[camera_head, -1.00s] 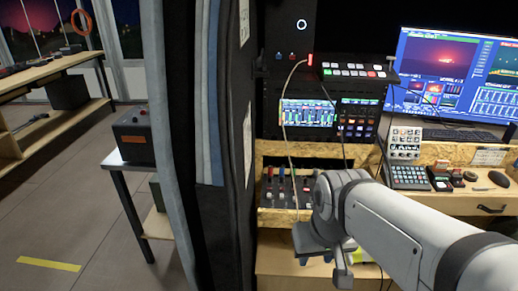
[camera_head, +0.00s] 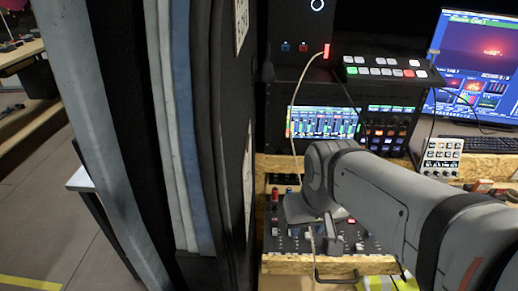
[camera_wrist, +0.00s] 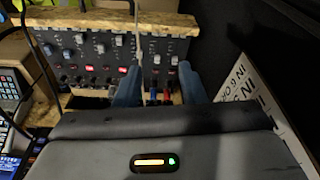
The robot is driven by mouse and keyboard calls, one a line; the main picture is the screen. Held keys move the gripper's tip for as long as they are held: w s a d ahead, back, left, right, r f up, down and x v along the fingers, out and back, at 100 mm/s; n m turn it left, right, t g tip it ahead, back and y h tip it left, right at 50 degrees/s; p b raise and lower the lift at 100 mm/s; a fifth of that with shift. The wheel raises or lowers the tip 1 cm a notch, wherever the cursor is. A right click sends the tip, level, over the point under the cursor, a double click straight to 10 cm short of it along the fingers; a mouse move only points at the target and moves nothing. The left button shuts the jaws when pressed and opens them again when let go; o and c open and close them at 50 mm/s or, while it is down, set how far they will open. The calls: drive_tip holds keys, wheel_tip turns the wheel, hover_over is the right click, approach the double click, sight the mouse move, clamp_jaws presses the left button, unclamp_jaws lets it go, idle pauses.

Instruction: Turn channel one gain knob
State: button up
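The audio mixer (camera_head: 345,238) is a dark panel in the wooden desk, partly hidden by my arm in the head view. The wrist view shows its panel (camera_wrist: 108,58) with several grey knobs, lit red buttons, and red and blue caps nearer the camera. My gripper (camera_wrist: 160,74) is open, with its two blue-grey fingers apart over the panel's right part. Grey knobs (camera_wrist: 157,59) show between the fingers. No channel label is readable, so I cannot tell which is the channel one gain knob. In the head view my gripper (camera_head: 318,230) is over the mixer, its fingertips partly hidden.
A dark partition (camera_head: 205,150) stands close on the left. A video switcher (camera_head: 385,70) and lit screen (camera_head: 325,122) stand behind. A wooden ledge (camera_wrist: 105,18) borders the panel.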

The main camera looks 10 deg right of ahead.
drive_tip(key=shift+a, duration=0.15)
drive_tip(key=m+g+p, duration=0.2)
drive_tip(key=m+g, duration=0.1)
drive_tip(key=m, duration=0.1)
approach(275, 204)
drive_tip(key=shift+s+f, duration=0.25)
drive_tip(key=shift+s, duration=0.3)
drive_tip(key=shift+w+f, duration=0.35)
drive_tip(key=shift+f, duration=0.3)
wheel_tip(275, 204, down, 7)
drive_tip(key=shift+f, duration=0.25)
drive_tip(key=shift+c, duration=0.4)
clamp_jaws()
